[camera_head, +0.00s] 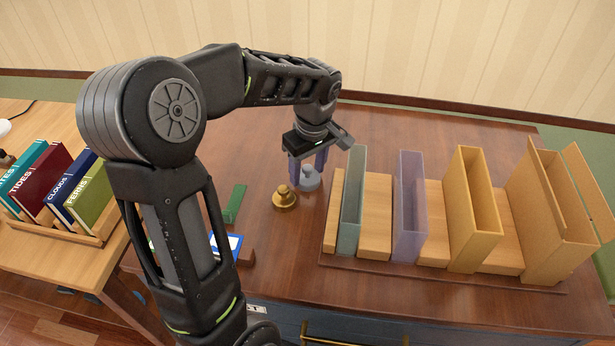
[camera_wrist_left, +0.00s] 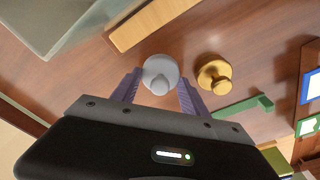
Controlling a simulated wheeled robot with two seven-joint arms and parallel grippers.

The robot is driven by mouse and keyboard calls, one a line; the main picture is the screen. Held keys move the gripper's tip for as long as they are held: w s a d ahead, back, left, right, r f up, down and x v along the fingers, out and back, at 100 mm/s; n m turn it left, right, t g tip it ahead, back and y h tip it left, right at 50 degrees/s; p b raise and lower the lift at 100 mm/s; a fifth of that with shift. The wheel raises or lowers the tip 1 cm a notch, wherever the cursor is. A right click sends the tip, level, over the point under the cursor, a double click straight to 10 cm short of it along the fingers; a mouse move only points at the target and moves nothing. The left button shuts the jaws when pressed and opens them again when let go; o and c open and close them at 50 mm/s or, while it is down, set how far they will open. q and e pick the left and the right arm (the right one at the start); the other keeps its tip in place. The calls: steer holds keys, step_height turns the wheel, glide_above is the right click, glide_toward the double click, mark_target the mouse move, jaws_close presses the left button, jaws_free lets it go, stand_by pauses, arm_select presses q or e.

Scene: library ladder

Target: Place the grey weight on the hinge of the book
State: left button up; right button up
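The grey weight (camera_head: 309,180) is a small round knobbed piece on the brown desk. In the left wrist view the grey weight (camera_wrist_left: 160,72) lies between the fingertips. My left gripper (camera_head: 308,168) reaches down over it with two purple fingers. In the wrist view the fingers of my left gripper (camera_wrist_left: 159,88) are apart, one on each side of the weight, with no clear grip on it. A brass weight (camera_head: 285,197) stands close by; it also shows in the wrist view (camera_wrist_left: 213,73). I cannot make out an open book or its hinge. My right gripper is not in view.
A row of upright coloured holders (camera_head: 410,205) on a wooden base fills the right of the desk. A green bracket (camera_head: 234,204) lies left of the brass weight. A rack of books (camera_head: 100,232) stands on the left table.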

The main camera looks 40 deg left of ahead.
mark_target(307, 167)
arm_select(q)
jaws_close()
stand_by(0.3)
stand_by(0.3)
step_height(307, 167, up, 10)
steer(key=shift+r, duration=0.1)
stand_by(0.4)
steer(key=shift+s, duration=0.1)
stand_by(1.1)
